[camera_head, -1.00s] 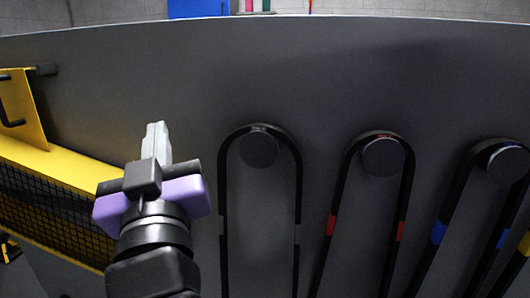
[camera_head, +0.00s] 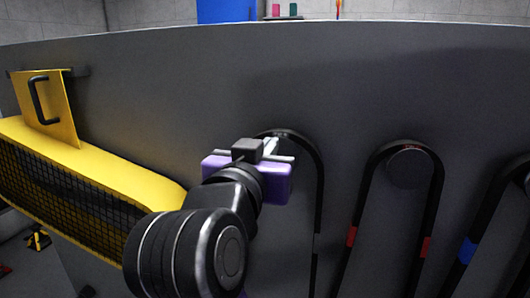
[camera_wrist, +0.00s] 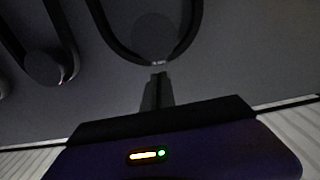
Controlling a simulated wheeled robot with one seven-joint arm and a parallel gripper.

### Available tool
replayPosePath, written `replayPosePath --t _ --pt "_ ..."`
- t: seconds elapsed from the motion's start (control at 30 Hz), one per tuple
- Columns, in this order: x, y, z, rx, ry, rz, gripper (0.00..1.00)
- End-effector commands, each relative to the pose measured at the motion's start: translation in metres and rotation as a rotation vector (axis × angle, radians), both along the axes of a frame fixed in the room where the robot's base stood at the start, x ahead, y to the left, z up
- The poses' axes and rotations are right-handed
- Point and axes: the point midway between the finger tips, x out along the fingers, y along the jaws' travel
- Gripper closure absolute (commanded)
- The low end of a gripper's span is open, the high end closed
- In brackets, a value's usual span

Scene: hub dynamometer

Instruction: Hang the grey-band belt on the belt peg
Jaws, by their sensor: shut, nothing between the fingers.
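The grey-band belt (camera_head: 319,185) is a black loop hanging on the dark panel, over a round dark holder that my arm mostly hides in the head view. Its left side is hidden too. In the wrist view the belt (camera_wrist: 112,42) curves around that round holder (camera_wrist: 153,28). My gripper (camera_head: 271,148) is shut and empty, at the upper bend of this belt. In the wrist view my fingertips (camera_wrist: 158,76) point at the bend, close to it; I cannot tell whether they touch. I cannot make out a separate empty belt peg.
A red-band belt (camera_head: 433,200) hangs to the right on its own round holder (camera_head: 408,168), with a blue-band belt (camera_head: 467,250) beyond. A yellow guard with black mesh (camera_head: 100,170) and a yellow plate with a handle (camera_head: 60,115) stand at the left. The upper panel is clear.

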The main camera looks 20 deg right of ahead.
Motion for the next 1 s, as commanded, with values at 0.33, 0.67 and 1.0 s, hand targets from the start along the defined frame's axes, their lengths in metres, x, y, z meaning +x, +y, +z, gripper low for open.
replayPosePath --t 0.33,0.67,1.0 --pt "0.029 -0.021 0.000 -0.001 0.001 0.000 1.00" --pt "0.041 -0.030 0.000 0.000 0.000 0.001 1.00" --pt "0.048 -0.035 0.000 0.000 0.000 0.001 1.00"
